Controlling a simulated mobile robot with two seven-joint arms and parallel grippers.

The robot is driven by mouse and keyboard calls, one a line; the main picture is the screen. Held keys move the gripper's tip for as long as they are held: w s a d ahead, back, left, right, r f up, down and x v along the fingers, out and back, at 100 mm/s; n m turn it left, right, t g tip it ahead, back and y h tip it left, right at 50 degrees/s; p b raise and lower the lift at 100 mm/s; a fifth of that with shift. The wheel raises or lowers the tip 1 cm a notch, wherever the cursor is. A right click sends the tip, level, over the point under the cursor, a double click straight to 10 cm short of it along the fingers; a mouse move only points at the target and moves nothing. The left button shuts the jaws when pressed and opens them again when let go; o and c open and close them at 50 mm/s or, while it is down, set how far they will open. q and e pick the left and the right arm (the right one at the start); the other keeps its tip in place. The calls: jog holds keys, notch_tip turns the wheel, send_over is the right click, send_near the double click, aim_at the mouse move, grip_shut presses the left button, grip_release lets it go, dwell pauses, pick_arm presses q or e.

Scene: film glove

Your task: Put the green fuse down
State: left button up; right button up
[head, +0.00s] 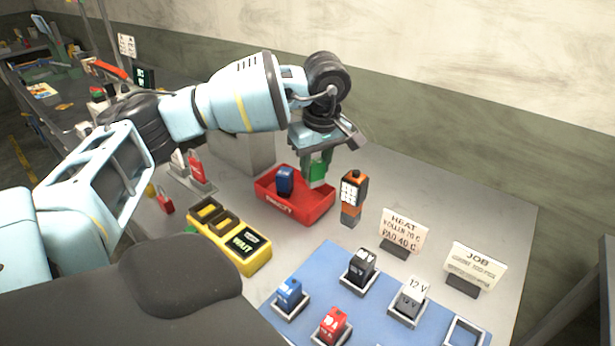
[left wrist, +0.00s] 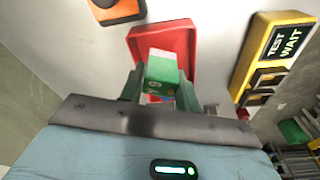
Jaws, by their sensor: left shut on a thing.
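My left gripper (head: 318,160) is shut on the green fuse (head: 319,172), which has a pale end. The fuse hangs over the right part of the red tray (head: 300,210); I cannot tell whether it touches the tray. A blue fuse (head: 285,180) stands in the tray, left of the green fuse. In the left wrist view the green fuse (left wrist: 163,74) sits between the fingers (left wrist: 160,88), with the red tray (left wrist: 180,40) behind it. The gripper hides part of the tray there. My right gripper is not in view.
An orange and black meter (head: 352,197) stands right of the tray. A yellow tester (head: 245,262) reading WAIT lies in front. A blue mat (head: 325,275) bears several fuses in holders and an empty holder (head: 466,332). Two signs (head: 403,232) stand at right.

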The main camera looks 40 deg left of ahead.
aim_at(318, 164)
pick_arm(q)
jog(key=shift+f, duration=3.6)
jog(key=shift+f, duration=0.2)
jog(key=o, duration=0.7)
jog(key=shift+r, duration=0.1)
jog(key=r, duration=0.4)
jog(key=d+r, duration=0.1)
jog(key=r, duration=0.7)
jog(key=shift+s+d, duration=0.25)
jog(key=shift+d, duration=0.1)
jog(key=shift+s, duration=0.1)
